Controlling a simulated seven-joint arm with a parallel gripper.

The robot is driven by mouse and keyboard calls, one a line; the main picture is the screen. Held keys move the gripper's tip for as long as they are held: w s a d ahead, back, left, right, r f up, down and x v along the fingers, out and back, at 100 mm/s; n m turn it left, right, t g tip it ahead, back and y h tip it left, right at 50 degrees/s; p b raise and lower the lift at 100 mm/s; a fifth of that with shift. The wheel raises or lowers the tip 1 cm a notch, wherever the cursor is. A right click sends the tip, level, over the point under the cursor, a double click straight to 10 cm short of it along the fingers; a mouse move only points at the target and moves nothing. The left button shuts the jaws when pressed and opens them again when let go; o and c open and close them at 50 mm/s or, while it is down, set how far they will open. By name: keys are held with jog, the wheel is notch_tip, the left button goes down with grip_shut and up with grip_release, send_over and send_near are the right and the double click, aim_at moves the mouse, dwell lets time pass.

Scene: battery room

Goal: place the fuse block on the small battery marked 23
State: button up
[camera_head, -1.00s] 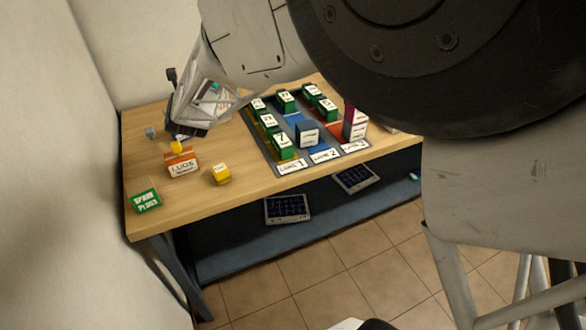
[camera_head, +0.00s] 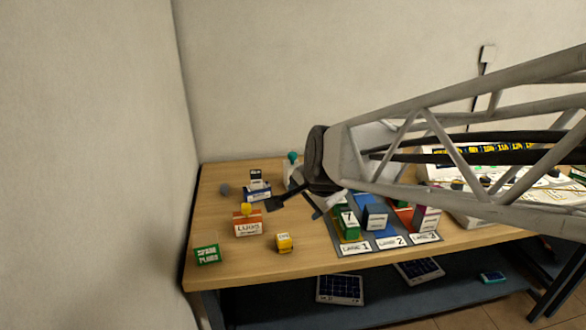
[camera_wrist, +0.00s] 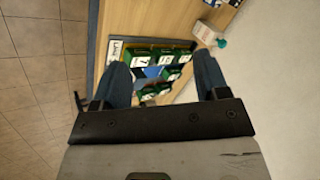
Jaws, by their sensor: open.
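A small yellow block (camera_head: 284,243) with a white label stands on the front left of the table; its label is too small to read, so I cannot tell if it is the fuse block. Another yellow piece (camera_head: 246,208) shows at the top of the orange-and-white LUGS box. Green batteries stand in the lane tray (camera_head: 355,249); a front one (camera_head: 348,222) reads 7. Several also show in the wrist view (camera_wrist: 143,60). I cannot make out a 23. My gripper (camera_head: 297,207) is open and empty, left of and over the lanes, and partly hides them.
The LUGS box (camera_head: 248,224), a green spark plugs box (camera_head: 207,254) and a blue-and-white box (camera_head: 257,190) stand at the left. A blue-grey box (camera_head: 376,216) is in lane 2.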

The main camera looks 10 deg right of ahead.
jog(key=s+d+n+g+h, duration=0.1)
jog(key=s+d+n+g, duration=0.1)
jog(key=s+n, duration=0.3)
jog(key=s+d+n+g+h, duration=0.1)
jog(key=s+d+n, duration=0.2)
jog(key=s, duration=1)
jog(key=n, duration=0.2)
jog(key=shift+s+d+f+n+g, duration=0.2)
jog(key=shift+d+f+n+g, duration=0.1)
jog(key=shift+d+n+g, duration=0.1)
